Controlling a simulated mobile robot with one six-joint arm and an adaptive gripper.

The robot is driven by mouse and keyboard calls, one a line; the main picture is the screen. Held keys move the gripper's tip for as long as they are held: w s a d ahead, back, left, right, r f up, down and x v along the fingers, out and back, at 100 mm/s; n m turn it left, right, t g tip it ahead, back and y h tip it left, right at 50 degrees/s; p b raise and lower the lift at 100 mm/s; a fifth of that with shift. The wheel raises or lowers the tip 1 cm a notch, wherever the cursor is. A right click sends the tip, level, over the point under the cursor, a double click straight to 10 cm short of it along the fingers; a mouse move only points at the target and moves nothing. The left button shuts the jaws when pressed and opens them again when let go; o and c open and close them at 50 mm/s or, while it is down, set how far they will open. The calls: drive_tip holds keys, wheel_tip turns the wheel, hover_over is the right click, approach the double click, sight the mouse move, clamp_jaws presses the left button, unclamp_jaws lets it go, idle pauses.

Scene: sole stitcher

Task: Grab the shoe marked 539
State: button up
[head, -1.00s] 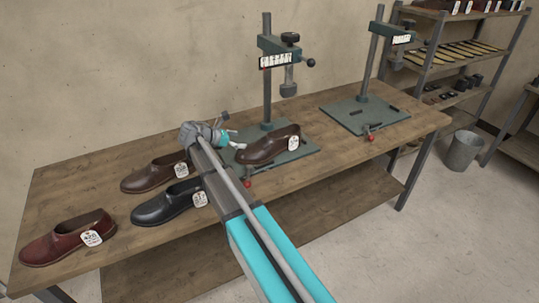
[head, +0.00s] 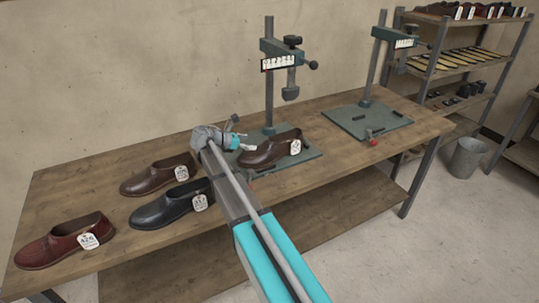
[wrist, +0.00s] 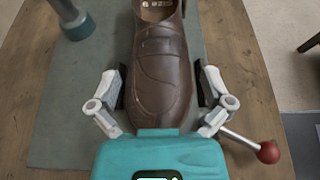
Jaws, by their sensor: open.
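A brown shoe (head: 268,153) lies on the green base plate of the nearer press, with a white tag on its side too small to read. My gripper (head: 243,145) is open at its toe. In the wrist view the shoe (wrist: 160,75) lies between my two spread fingers (wrist: 161,92), with a gap on each side. Left of my arm on the bench are a brown shoe (head: 150,180), a black shoe (head: 165,208) and a red-brown shoe (head: 55,247), each tagged. I cannot make out 539 on any tag.
The nearer press post (head: 269,75) stands behind the shoe, its head above. A red-knobbed lever (wrist: 255,148) is close to my right finger in the wrist view. A second press plate (head: 350,122) is farther right on the wooden bench (head: 110,165). A shelf rack (head: 440,70) stands beyond.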

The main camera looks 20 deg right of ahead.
sight(267, 143)
drive_tip(key=shift+b+x, duration=0.6)
drive_tip(key=shift+x, duration=1.6)
drive_tip(key=shift+b+x, duration=0.85)
drive_tip(key=shift+x, duration=1.75)
drive_tip(key=shift+r, duration=0.15)
drive_tip(key=c, duration=1)
